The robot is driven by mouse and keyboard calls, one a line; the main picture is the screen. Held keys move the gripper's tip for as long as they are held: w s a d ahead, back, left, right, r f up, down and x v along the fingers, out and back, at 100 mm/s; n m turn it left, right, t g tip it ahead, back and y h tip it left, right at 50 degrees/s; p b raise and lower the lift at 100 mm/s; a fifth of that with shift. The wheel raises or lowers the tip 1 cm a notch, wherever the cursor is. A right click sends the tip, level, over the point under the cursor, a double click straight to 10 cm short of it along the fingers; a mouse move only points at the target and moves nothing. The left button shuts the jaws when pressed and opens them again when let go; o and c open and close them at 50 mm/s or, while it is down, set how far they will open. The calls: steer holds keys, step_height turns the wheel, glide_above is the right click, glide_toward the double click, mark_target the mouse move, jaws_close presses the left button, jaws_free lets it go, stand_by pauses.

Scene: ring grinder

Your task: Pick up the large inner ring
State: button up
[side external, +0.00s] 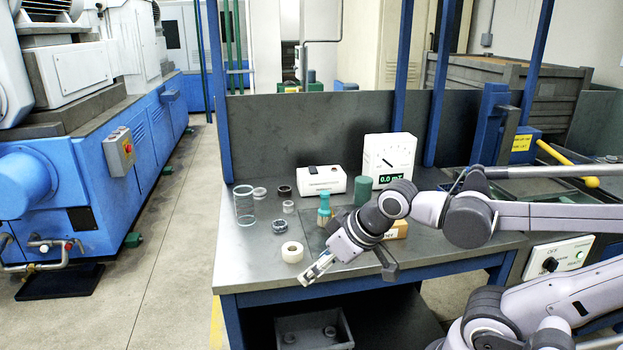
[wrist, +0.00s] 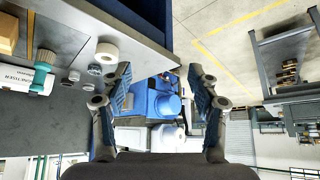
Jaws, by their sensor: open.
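Several small rings stand on the grey bench top, and I cannot tell for sure which is the large inner ring. They are a pale ring (side external: 260,192), a dark ring (side external: 284,191), a small silver ring (side external: 288,206) and a grey bearing-like ring (side external: 279,226). A cream roll (side external: 292,251) lies nearest the front edge. It also shows in the wrist view (wrist: 107,52), with small rings (wrist: 94,70) just below it. My gripper (side external: 318,268) is over the front edge, right of the roll. In the wrist view my gripper (wrist: 160,80) is open, with nothing between its fingers.
A clear cylinder (side external: 244,207) stands left of the rings. A teal-capped bottle (side external: 324,212), a green cylinder (side external: 363,190), a white box (side external: 321,180) and a gauge (side external: 390,160) stand behind and right. The bench's left front (side external: 240,268) is bare.

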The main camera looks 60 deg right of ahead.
steer(key=w+d+r+m+g+h, duration=0.1)
steer(key=w+d+r+m, duration=0.1)
steer(key=w+r, duration=0.15)
steer(key=w+d+r+m, duration=0.1)
steer(key=w+d+r, duration=0.15)
steer(key=w, duration=0.25)
steer(key=m+g+h, duration=0.3)
steer(key=m+g, duration=0.1)
steer(key=m, duration=0.6)
glide_above(288, 212)
steer(key=f, duration=1.2)
steer(key=shift+s+a+f, duration=0.2)
steer(key=shift+s+a, duration=0.15)
steer(key=shift+w+x, duration=0.1)
steer(key=shift+x, duration=1.25)
steer(key=shift+w+x, duration=0.15)
steer(key=shift+x, duration=1.25)
steer(key=shift+a, duration=0.1)
jaws_close()
